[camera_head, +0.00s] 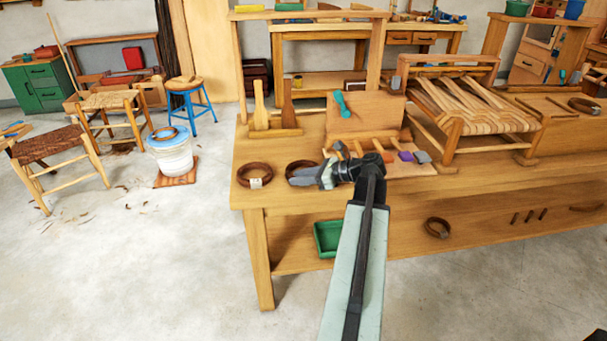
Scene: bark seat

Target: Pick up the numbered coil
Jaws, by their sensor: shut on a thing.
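Two dark brown coils are at the front left of the wooden workbench. The left coil (243,170) lies flat and bears a pale tag on its front; any number on it is too small to read. My gripper (304,179) reaches in from the right and is shut on the other dark coil (299,164). The fingers cover the front of this coil, so I cannot tell whether it has a tag. It looks at or just above the bench top (262,150).
A wooden rack with upright paddles (261,108) stands behind the coils. A tool board (365,110) and a half-woven seat frame (465,105) stand to the right.

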